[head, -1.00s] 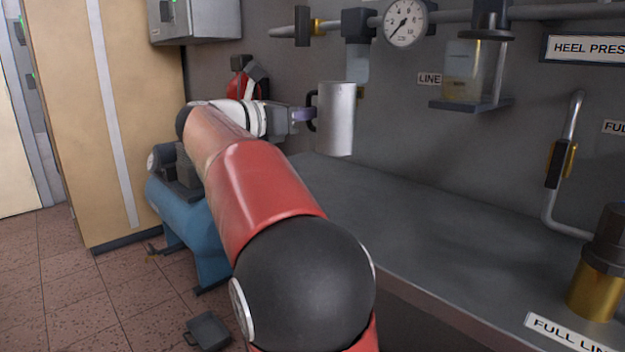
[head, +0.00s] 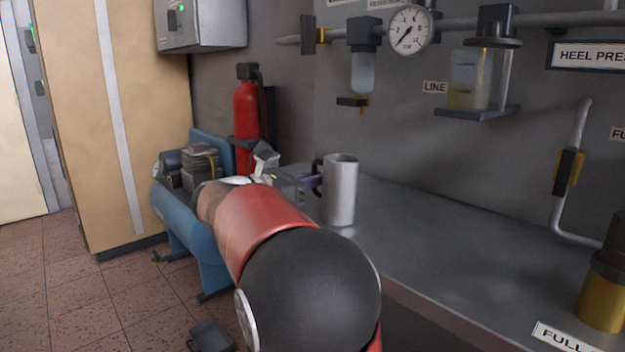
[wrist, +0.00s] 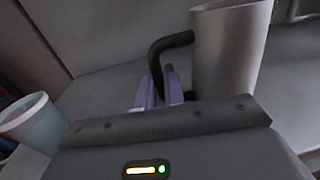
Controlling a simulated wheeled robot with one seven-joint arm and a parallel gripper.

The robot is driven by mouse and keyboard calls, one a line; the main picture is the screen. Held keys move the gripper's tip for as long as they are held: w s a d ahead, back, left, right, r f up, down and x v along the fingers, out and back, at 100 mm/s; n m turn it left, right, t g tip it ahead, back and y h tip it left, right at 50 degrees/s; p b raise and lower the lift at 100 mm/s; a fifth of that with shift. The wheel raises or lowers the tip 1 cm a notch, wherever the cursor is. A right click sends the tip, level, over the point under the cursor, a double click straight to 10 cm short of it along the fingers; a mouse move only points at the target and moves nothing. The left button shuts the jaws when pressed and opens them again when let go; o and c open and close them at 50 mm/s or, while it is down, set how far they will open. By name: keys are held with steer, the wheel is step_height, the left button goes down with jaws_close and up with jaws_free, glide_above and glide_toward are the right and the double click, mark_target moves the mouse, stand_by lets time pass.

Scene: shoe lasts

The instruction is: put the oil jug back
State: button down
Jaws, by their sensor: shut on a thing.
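The oil jug (head: 341,190) is a silver cylinder with a dark handle on its left side. It is upright at the far left end of the grey bench (head: 440,240), and its base is at or just above the surface; I cannot tell if it touches. My gripper (head: 312,184) is shut on the handle from the left. In the wrist view the purple fingers (wrist: 160,90) close around the lower part of the black handle (wrist: 165,50), and the jug (wrist: 228,50) stands to the right, its bottom hidden behind the gripper body.
A pale cup-like container (wrist: 35,122) shows at the left of the wrist view. A gauge (head: 410,30), a filter bowl (head: 363,75) and an oil reservoir (head: 470,80) hang on the wall above the bench. A red extinguisher (head: 246,115) and blue compressor (head: 185,215) stand left. The middle bench is clear.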

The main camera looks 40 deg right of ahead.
steer(key=shift+f+b, duration=0.15)
steer(key=shift+b, duration=0.2)
steer(key=c, duration=1.5)
jaws_free()
steer(key=shift+r+p, duration=0.2)
steer(key=shift+p, duration=0.1)
steer(key=a+b, duration=0.2)
steer(key=a, duration=1)
steer(key=shift+w, duration=0.35)
